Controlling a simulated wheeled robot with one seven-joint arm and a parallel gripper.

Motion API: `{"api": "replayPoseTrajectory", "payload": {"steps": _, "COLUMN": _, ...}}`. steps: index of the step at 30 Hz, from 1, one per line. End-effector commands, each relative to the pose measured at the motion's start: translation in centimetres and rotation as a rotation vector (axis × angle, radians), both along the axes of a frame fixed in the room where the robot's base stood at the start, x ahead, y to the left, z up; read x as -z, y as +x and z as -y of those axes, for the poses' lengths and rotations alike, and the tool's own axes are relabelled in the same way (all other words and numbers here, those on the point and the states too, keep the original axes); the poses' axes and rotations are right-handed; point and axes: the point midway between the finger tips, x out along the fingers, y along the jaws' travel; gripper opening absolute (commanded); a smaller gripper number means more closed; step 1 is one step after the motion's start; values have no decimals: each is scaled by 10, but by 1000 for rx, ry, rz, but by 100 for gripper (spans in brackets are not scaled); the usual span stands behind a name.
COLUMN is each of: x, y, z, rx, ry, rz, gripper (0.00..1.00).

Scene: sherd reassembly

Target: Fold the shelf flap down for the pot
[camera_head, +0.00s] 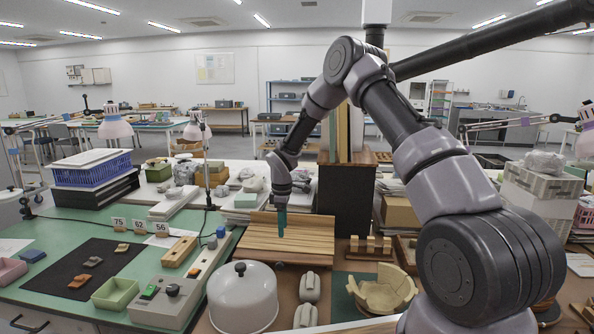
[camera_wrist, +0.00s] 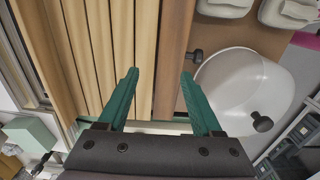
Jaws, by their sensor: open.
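The slatted wooden shelf piece (camera_head: 290,238), which I take to be the flap, lies beyond the white dome in the head view. Its long slats (camera_wrist: 85,50) fill the left of the wrist view, with a plain wooden strip (camera_wrist: 172,50) along their right side. I cannot tell its exact angle. My gripper (camera_head: 282,232) points down over the slats, its teal fingers apart and empty. In the wrist view the fingertips (camera_wrist: 159,75) sit over the slats' right part and the strip; contact cannot be told. The broken tan pot (camera_head: 380,294) stands at the right front.
A white dome with a black knob (camera_head: 243,298) stands in front of the shelf; it also shows in the wrist view (camera_wrist: 245,95). Pale lidded pieces (camera_head: 310,285) and a wooden peg rack (camera_head: 371,247) lie nearby. A dark cabinet (camera_head: 345,200) rises behind.

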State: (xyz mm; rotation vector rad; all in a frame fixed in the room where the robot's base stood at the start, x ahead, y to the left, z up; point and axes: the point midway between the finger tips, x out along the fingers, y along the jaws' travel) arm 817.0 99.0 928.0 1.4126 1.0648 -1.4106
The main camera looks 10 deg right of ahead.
Motion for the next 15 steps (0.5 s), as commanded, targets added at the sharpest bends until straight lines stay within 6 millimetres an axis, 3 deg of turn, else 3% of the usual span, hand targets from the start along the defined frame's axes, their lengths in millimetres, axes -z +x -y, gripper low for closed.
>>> {"api": "replayPoseTrajectory", "payload": {"steps": 15, "x": -91, "y": 0, "z": 2, "rx": 9, "ry": 0, "rz": 5, "gripper": 66}}
